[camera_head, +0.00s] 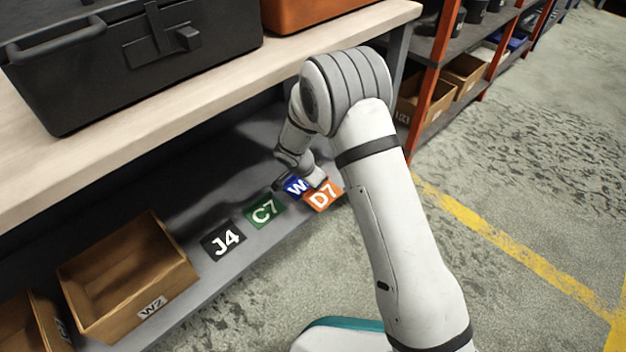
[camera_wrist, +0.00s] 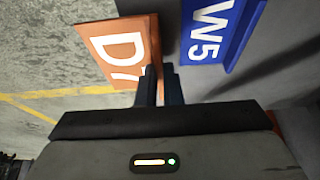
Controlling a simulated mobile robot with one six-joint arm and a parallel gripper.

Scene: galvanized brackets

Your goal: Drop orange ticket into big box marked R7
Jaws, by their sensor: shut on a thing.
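The orange ticket (camera_head: 322,197), lettered D7, is at the right end of a row of tickets on the lower grey shelf. It also shows in the wrist view (camera_wrist: 122,52), left of the fingertips. My gripper (camera_wrist: 160,82) is shut on the orange ticket's edge, with the blue ticket (camera_wrist: 217,32) close on the other side. In the head view my arm hides the fingertips. I cannot tell whether the ticket is lifted off the shelf. No box marked R7 can be read in either view.
A green C7 ticket (camera_head: 264,210) and a black J4 ticket (camera_head: 223,241) lie left of the blue one. An open cardboard box marked W2 (camera_head: 152,306) stands further left, beside another partly seen box. The workbench top (camera_head: 262,72) overhangs the shelf. A red-framed rack (camera_head: 432,82) stands behind.

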